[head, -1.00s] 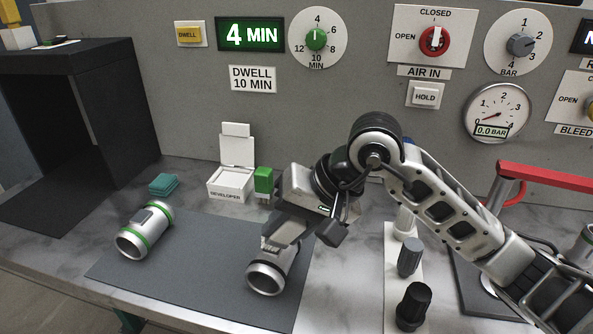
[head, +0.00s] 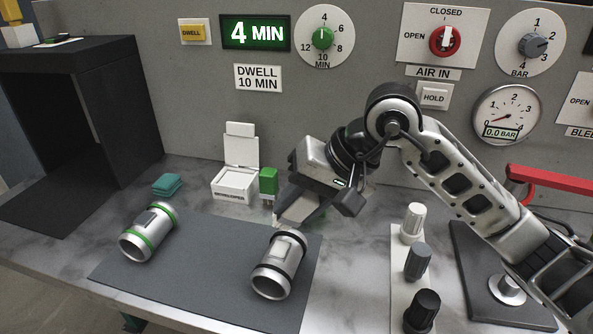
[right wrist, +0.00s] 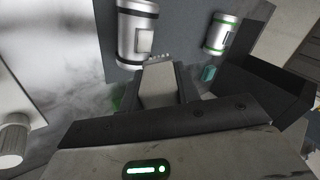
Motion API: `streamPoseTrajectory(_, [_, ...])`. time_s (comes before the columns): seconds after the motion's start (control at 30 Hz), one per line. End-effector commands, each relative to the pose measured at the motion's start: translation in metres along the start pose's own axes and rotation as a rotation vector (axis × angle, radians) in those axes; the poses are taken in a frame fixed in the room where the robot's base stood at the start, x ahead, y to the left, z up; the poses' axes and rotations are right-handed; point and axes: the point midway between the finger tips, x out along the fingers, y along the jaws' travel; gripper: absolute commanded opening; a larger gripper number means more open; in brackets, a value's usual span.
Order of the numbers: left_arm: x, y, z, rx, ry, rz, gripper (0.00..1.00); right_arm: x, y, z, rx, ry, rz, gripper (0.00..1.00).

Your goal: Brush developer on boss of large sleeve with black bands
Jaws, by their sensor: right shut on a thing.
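The large sleeve with black bands (head: 277,277) lies on its side on the grey mat, its pale boss (head: 284,249) facing up. That boss looks lighter than the grey boss of the green-banded sleeve. The banded sleeve also shows in the right wrist view (right wrist: 128,38). My right gripper (head: 288,212) is just behind the sleeve, above the mat's back edge and apart from the boss. It is shut on a pale, brush-like block (right wrist: 158,86), largely hidden in the head view. The open white developer box (head: 233,184) stands behind. My left gripper is out of view.
A green-banded sleeve (head: 148,232) lies at the left of the mat (head: 205,262). A green-handled brush (head: 268,182) stands beside the developer box. Teal cloths (head: 167,184) lie behind. Several knobbed pieces stand at right on a white strip (head: 399,280). A dark booth (head: 120,105) is at left.

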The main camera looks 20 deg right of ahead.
Motion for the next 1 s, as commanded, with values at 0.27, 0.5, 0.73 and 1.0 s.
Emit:
streamPoseTrajectory(0.27, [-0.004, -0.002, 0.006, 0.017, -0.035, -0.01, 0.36, -0.026, -0.012, -0.006, 0.006, 0.008, 0.001, 0.1])
streamPoseTrajectory(0.5, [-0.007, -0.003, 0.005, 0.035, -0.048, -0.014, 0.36, -0.043, -0.019, -0.009, 0.013, 0.01, 0.002, 0.1])
streamPoseTrajectory(0.73, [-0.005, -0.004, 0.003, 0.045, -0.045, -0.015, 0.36, -0.046, -0.02, -0.009, 0.015, 0.01, 0.003, 0.1])
streamPoseTrajectory(1.0, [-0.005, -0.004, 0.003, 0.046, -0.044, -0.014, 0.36, -0.045, -0.02, -0.009, 0.015, 0.01, 0.002, 0.1])
